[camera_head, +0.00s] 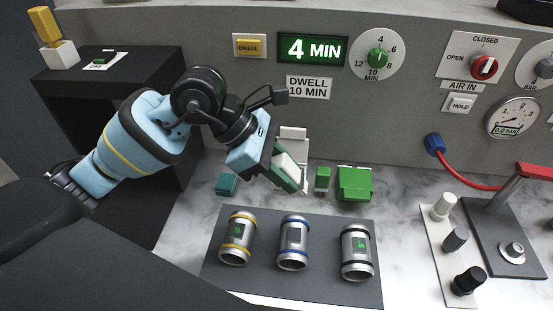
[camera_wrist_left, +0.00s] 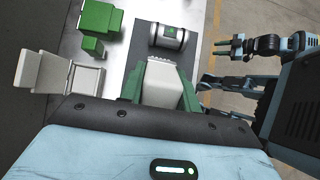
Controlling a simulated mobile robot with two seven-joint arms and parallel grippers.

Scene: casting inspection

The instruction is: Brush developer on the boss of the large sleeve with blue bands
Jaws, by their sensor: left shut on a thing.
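The sleeve with blue bands (camera_head: 293,243) stands in the middle of the grey mat (camera_head: 265,284), between a yellow-banded sleeve (camera_head: 237,240) and a black-banded one (camera_head: 357,253). A green mark shows on its front. My left gripper (camera_head: 286,172) is shut on a pale block-like thing, which shows between the green fingers in the left wrist view (camera_wrist_left: 162,85). It is held above and behind the blue-banded sleeve, apart from it.
A white stand (camera_head: 293,141), a small green block (camera_head: 322,180) and a green box (camera_head: 355,183) are behind the mat. A teal block (camera_head: 227,184) lies left. A white strip with several knobs (camera_head: 455,239) and a red-handled device (camera_head: 512,250) are right.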

